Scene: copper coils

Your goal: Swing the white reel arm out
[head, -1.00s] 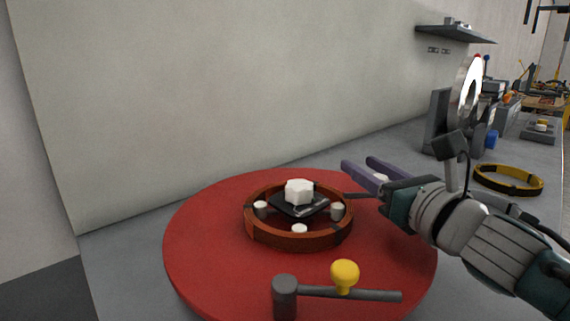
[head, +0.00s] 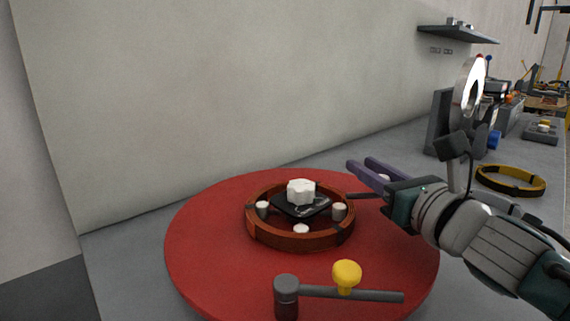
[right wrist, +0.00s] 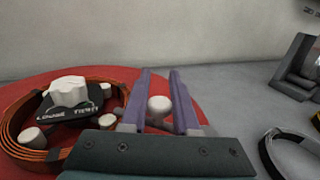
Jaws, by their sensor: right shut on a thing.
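A red round turntable (head: 205,265) carries an orange-brown copper coil (head: 300,236). In the coil's middle is a white lobed knob (head: 301,191) on a black plate with lettering. The white reel arm shows as a dark bar (head: 360,195) right of the coil and a white knob (head: 385,178), partly hidden by my gripper. My right gripper (head: 362,166) has purple fingers, one on each side of that white knob. In the right wrist view the white knob (right wrist: 159,104) sits between the fingers (right wrist: 159,98), shut on it. My left gripper is not in view.
A dark reel arm with a yellow knob (head: 346,273) lies at the front of the turntable. A yellow-black ring (head: 511,181) lies on the grey bench to the right. A grey stand with a shiny disc (head: 468,88) is behind it. A wall runs behind the turntable.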

